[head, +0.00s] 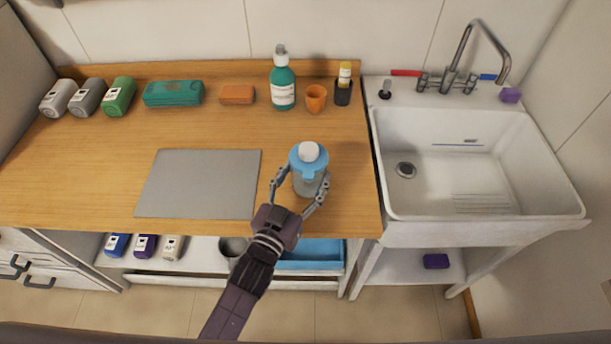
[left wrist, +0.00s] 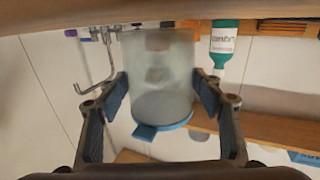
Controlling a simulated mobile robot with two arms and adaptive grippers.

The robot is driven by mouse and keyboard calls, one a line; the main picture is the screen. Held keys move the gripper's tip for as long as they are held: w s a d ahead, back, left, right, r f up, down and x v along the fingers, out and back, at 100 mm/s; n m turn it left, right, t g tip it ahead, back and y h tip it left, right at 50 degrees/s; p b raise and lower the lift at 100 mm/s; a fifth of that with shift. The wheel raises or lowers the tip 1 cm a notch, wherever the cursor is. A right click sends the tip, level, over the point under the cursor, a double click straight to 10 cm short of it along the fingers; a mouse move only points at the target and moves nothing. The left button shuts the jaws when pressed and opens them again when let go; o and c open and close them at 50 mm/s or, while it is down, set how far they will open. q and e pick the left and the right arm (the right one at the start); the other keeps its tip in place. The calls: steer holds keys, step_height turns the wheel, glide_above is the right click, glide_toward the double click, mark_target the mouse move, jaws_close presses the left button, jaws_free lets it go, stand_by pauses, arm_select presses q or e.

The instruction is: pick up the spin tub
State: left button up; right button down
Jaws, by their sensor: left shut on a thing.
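The spin tub (head: 307,184) is a clear, greyish tub with a light blue lid and a white knob. It is upright at the front right of the wooden counter (head: 90,180). My left gripper (head: 300,196) is shut on its body, one finger on each side below the lid. In the left wrist view, which is upside down, the tub (left wrist: 163,75) is between the dark finger pads of my left gripper (left wrist: 160,95). I cannot tell whether its base touches the counter. My right gripper is not in view.
A grey mat (head: 200,184) lies left of the tub. Behind it stand a teal pump bottle (head: 283,88), an orange cup (head: 316,98) and a black holder (head: 342,95). A white sink (head: 480,215) is at the right. Several bottles and a teal case (head: 173,93) sit back left.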

mark_target(301, 170)
arm_select(q)
step_height(301, 170, up, 19)
steer(key=shift+r, duration=0.15)
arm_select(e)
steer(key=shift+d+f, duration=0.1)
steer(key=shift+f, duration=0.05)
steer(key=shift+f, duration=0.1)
